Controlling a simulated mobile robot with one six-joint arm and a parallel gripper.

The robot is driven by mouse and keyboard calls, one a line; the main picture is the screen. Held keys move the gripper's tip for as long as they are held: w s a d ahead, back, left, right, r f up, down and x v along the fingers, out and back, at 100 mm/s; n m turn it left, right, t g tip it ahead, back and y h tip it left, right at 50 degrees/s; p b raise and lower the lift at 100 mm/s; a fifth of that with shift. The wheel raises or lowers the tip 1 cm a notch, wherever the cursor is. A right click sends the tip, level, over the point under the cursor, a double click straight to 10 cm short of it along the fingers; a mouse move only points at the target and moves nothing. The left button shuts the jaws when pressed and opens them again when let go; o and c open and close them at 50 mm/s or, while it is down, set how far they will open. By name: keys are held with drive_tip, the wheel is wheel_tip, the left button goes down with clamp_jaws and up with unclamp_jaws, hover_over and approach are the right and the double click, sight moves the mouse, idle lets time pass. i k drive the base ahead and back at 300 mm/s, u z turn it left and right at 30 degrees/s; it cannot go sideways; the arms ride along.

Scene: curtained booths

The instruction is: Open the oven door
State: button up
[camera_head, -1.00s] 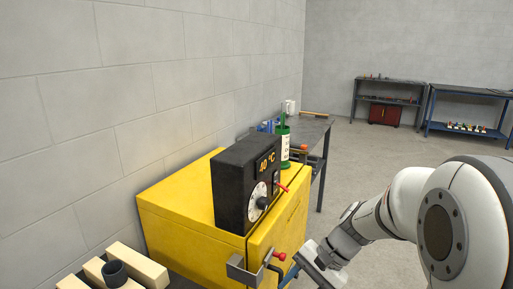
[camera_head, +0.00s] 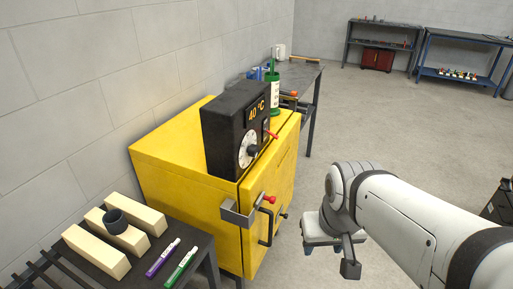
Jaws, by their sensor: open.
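The oven is a yellow cabinet (camera_head: 175,150) against the left wall, with a black control box (camera_head: 225,135) on top reading 40 °C. Its yellow front door (camera_head: 285,185) faces right and looks shut. A black bar handle (camera_head: 268,232) sits low on the front. A grey metal bracket (camera_head: 237,214) and a red-knobbed lever (camera_head: 267,199) are at the near front corner. My gripper (camera_head: 330,257) is open, right of the handle and apart from it, over the floor. Its fingers are partly hidden by its own body.
A dark table (camera_head: 205,262) at the near left bears wooden blocks (camera_head: 95,250), a dark ring, and purple and green markers. A workbench (camera_head: 308,78) stands behind the oven. The floor right of the oven is open. Shelves stand at the far back.

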sight(274, 173)
drive_tip(key=z, duration=0.2)
drive_tip(key=i, duration=0.4)
drive_tip(key=z, duration=0.55)
